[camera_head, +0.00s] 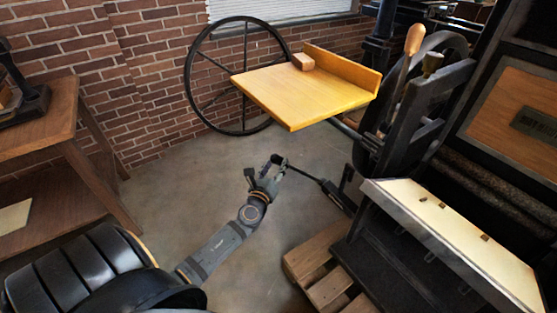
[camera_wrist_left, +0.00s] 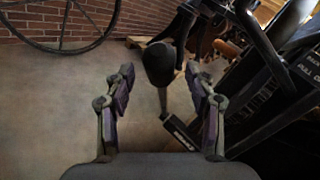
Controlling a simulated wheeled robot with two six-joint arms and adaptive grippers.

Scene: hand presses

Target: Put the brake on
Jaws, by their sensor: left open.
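A thin black lever (camera_head: 308,178) rises from the low side of the press toward the left, at the middle of the head view. Its dark rounded knob (camera_wrist_left: 160,63) shows large in the left wrist view, in line with the gap between my left fingers. My left gripper (camera_head: 278,164) is at the free end of this lever; it also shows in the left wrist view (camera_wrist_left: 160,90), open with one finger on each side of the knob. No finger visibly touches the knob. I cannot tell how deep the knob sits between the fingers.
A yellow wooden board (camera_head: 300,93) with a small block juts out above the gripper. The dark press (camera_head: 425,115) and a pale sloped tray (camera_head: 460,235) stand at right, beside a wooden pallet (camera_head: 318,265). A spoked wheel (camera_head: 193,75) leans behind. Floor left of the gripper is clear.

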